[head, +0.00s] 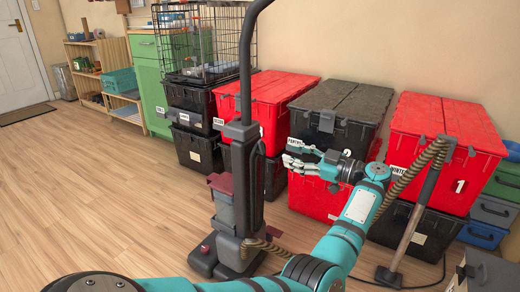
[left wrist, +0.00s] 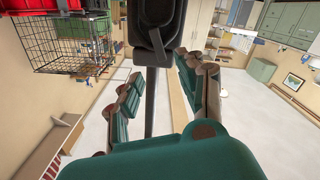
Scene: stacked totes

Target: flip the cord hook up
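A dark grey upright vacuum cleaner (head: 239,200) stands on the floor at the centre of the head view, its long handle rising past the top edge. A dark bracket (head: 240,130) sits at the base of the handle; I take this for the cord hook area, but cannot tell the hook's angle. My left gripper (head: 287,153) is right of the handle, fingers apart and pointing towards it. In the left wrist view, which looks upside down, the dark bracket (left wrist: 156,22) and handle (left wrist: 150,95) show beyond and between the open fingers. Nothing is visibly gripped. My right gripper is out of view.
Red and black stacked totes (head: 448,125) line the wall behind the vacuum. A wire cage (head: 205,45) stands on totes at the left. A ribbed hose (head: 415,165) and a leaning wand (head: 415,215) stand at the right. The floor (head: 100,190) at the left is clear.

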